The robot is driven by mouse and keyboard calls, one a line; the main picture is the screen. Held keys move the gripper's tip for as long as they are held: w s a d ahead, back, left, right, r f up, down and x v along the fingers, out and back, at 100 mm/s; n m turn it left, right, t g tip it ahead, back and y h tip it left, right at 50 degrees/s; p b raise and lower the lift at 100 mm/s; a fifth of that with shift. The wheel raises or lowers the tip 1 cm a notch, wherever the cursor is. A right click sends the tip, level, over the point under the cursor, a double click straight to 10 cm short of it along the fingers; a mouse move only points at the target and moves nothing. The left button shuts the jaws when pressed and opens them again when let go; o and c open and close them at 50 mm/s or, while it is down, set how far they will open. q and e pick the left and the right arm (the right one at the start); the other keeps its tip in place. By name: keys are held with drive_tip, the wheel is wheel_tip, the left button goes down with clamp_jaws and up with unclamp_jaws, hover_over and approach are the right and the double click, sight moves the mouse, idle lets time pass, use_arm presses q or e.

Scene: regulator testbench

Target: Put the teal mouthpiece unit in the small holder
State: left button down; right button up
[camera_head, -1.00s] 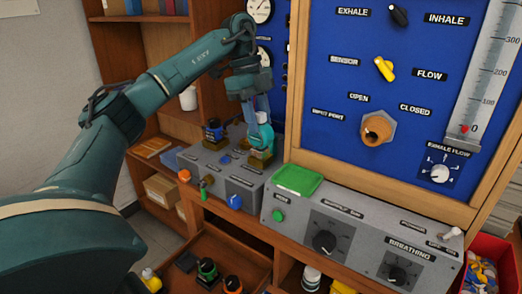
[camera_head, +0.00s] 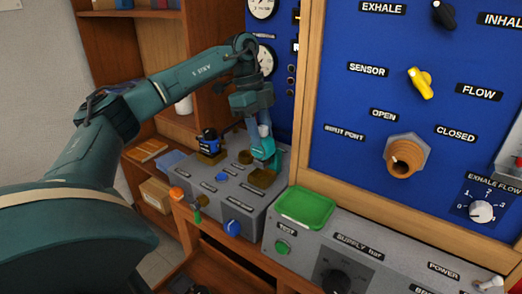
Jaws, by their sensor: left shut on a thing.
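My left gripper (camera_head: 262,128) hangs down over the grey bench unit, shut on the teal mouthpiece unit (camera_head: 264,152). The gripper fingers partly hide the unit. A brown holder (camera_head: 262,179) sits right below the unit on the top of the bench unit. I cannot tell whether the unit's lower end touches this holder or is inside it. A smaller brown holder (camera_head: 245,157) to its left looks empty. My right gripper is not in view.
A dark blue-and-black unit (camera_head: 208,143) stands in another brown holder at the left. The grey bench unit (camera_head: 232,190) has several labels and a blue knob (camera_head: 232,228). A green tray (camera_head: 304,208) lies to the right, below the blue panel (camera_head: 345,100).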

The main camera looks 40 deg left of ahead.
use_arm(q)
drive_tip(key=shift+f, duration=2.2)
drive_tip(key=c, duration=1)
unclamp_jaws()
drive_tip(key=shift+f, duration=0.1)
drive_tip(key=shift+o, duration=0.2)
drive_tip(key=v, duration=1.2)
